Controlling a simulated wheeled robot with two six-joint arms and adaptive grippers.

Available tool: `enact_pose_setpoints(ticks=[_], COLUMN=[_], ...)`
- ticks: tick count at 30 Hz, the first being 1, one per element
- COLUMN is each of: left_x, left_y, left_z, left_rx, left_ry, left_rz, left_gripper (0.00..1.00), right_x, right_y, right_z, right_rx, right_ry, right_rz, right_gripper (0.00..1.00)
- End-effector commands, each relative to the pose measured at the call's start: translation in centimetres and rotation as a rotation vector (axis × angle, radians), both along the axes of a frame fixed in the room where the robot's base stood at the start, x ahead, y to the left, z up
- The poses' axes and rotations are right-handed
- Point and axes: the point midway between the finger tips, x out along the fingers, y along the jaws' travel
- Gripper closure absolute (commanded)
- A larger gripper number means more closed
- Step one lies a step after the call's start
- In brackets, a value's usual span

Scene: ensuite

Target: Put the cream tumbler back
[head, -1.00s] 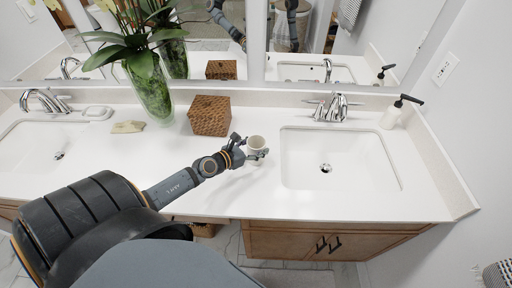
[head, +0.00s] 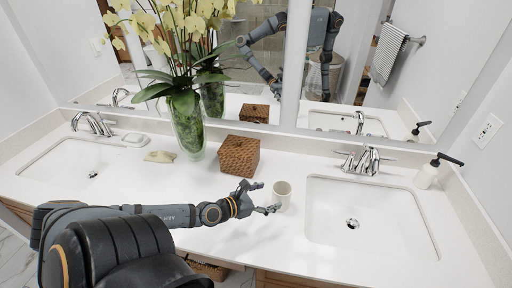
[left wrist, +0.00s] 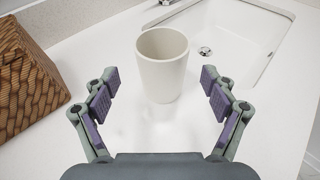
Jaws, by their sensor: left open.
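The cream tumbler (head: 282,194) stands upright on the white counter, just left of the right-hand sink. It also shows in the left wrist view (left wrist: 162,72), ahead of my fingertips and centred between them. My left gripper (head: 262,197) is open and empty, just left of the tumbler. In the left wrist view its two fingers (left wrist: 160,92) are spread apart, with the tumbler beyond them. My right gripper does not show.
A woven box (head: 239,156) stands behind and left of the tumbler. A glass vase (head: 187,128) with orchids, a soap dispenser (head: 430,172) and a faucet (head: 364,160) stand along the back. The right sink (head: 330,225) is close by. A mirror covers the wall.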

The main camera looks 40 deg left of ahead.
Motion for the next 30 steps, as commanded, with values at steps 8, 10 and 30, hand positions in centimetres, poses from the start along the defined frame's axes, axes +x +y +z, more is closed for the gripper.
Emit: enact_pose_setpoints(ticks=[8,10,30], left_x=[-4.0,-4.7,-5.4], left_y=[0.7,0.9,1.1], left_z=[1.8,2.0,1.8], left_rx=[-0.003,-0.004,-0.005], left_ry=[0.005,0.004,-0.001], left_rz=[-0.007,-0.005,-0.004], left_gripper=[0.15,0.15,0.15], right_x=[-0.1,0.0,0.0], right_y=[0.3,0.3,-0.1], right_z=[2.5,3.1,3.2], right_rx=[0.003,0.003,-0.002], right_ry=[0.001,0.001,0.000], right_rz=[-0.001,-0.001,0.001], right_gripper=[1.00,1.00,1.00])
